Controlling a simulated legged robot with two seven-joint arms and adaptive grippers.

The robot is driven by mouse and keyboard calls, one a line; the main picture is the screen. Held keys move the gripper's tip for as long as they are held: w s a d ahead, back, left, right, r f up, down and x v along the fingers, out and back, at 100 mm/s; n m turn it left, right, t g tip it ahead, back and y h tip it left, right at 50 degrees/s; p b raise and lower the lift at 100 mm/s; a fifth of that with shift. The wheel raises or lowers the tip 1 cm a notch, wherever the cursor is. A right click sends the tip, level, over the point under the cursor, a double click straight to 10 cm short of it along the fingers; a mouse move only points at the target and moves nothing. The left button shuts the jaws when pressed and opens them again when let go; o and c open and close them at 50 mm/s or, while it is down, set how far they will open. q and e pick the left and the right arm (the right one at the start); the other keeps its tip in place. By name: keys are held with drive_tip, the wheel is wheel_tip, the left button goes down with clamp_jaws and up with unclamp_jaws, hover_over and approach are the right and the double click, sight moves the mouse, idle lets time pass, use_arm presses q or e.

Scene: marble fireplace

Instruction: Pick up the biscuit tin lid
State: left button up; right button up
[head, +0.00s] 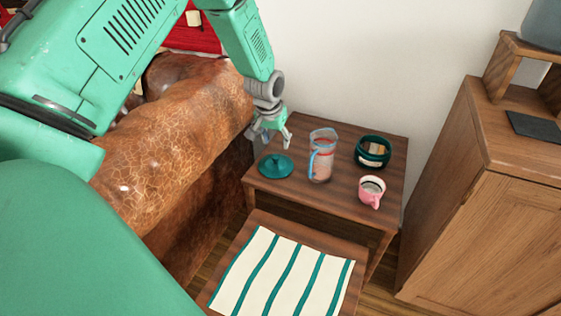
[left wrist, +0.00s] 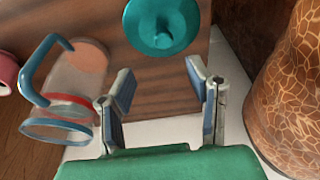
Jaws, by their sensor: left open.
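The biscuit tin lid (head: 276,166) is a round teal disc with a knob. It lies flat near the left edge of the small wooden side table (head: 318,203). In the left wrist view the lid (left wrist: 162,26) shows at the top, with its knob facing the camera. My left gripper (head: 266,136) is open and empty, above the table's back left and apart from the lid. In the left wrist view its two fingers (left wrist: 160,82) are spread, with the lid beyond their tips. A dark green, open round tin (head: 373,152) stands at the table's right. My right gripper is out of view.
A clear jug (head: 322,157) with a blue handle stands close right of the lid. A pink mug (head: 371,190) is further right. A brown leather armchair (head: 185,130) borders the table's left. A lower table with a striped cloth (head: 283,275) is in front; a wooden cabinet (head: 490,210) is right.

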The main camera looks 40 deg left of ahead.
sight(276, 156)
use_arm(q)
drive_tip(key=x, duration=0.3)
drive_tip(key=shift+a+f+b, duration=0.25)
drive_tip(key=shift+b, duration=0.1)
drive_tip(key=x, duration=0.1)
drive_tip(key=b+x, duration=0.1)
drive_tip(key=x, duration=0.1)
drive_tip(key=b+x, duration=0.1)
drive_tip(key=shift+s+f, duration=0.25)
drive_tip(key=shift+s, duration=0.1)
drive_tip(key=shift+w+f, duration=0.1)
drive_tip(key=shift+f, duration=0.15)
drive_tip(key=shift+a+r, duration=0.1)
clamp_jaws()
